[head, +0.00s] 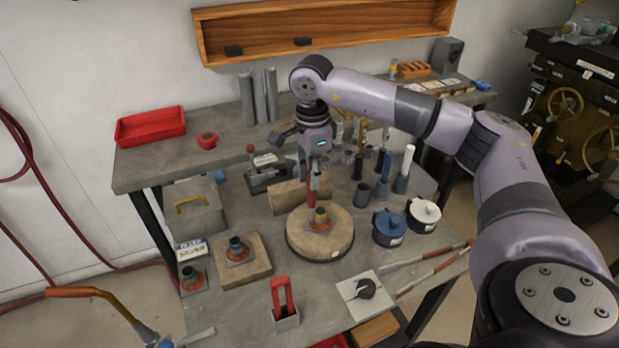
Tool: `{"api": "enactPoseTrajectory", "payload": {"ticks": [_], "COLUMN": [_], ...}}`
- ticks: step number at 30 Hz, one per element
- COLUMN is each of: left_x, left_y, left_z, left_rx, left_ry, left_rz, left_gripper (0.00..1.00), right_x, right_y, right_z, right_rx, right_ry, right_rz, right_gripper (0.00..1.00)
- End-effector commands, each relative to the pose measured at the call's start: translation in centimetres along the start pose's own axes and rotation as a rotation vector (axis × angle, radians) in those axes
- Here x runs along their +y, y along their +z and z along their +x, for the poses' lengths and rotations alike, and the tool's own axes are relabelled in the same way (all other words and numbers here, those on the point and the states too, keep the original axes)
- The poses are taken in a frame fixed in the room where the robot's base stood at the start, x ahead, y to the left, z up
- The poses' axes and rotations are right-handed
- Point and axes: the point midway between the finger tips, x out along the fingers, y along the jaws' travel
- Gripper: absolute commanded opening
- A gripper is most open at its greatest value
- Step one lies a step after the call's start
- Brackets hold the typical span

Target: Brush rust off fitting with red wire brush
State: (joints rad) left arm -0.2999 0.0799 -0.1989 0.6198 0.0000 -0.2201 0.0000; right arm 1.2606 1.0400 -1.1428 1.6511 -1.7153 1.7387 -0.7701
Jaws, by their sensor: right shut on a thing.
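My right gripper (314,166) reaches down over the middle of the bench. It is shut on a slim red tool (311,200), which looks like the red wire brush, held roughly upright. The tool's lower end is at or just beside a fitting (321,219) with a brownish top and a flat reddish base. I cannot tell whether they touch. The fitting sits on a round wooden block (335,240). A second fitting (237,248) with a dark blue top is on a square wooden board (258,268). A third fitting (190,278) stands left of it. My left gripper is out of view.
A wooden block (290,196) lies behind the round one. Blue (388,230) and white (425,212) lidded pots stand right. A red-handled item (283,298) in a grey holder and a white card (364,291) with a black knob are in front. A red tray (150,126) is back left.

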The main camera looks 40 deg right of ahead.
Motion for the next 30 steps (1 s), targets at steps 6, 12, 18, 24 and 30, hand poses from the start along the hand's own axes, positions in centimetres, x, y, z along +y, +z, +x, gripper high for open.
{"api": "enactPoseTrajectory", "payload": {"ticks": [6,12,18,24,30], "left_x": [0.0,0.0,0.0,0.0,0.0], "left_y": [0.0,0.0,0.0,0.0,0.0], "left_z": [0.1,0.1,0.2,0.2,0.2], "left_rx": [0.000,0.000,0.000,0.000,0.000], "left_ry": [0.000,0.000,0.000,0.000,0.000], "left_rz": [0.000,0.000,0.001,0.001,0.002], "left_gripper": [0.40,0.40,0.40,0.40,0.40], "right_x": [-0.5,-1.3,-1.9,-1.5,-0.7], "right_y": [-0.4,-1.3,-1.8,-1.5,-0.7], "right_z": [0.0,0.1,0.1,0.1,0.2], "right_rx": [0.000,0.000,0.000,0.000,0.000], "right_ry": [-0.001,-0.001,-0.001,0.000,0.000], "right_rz": [0.002,0.001,0.000,-0.001,-0.001], "right_gripper": [0.00,0.00,0.00,0.00,0.00]}}
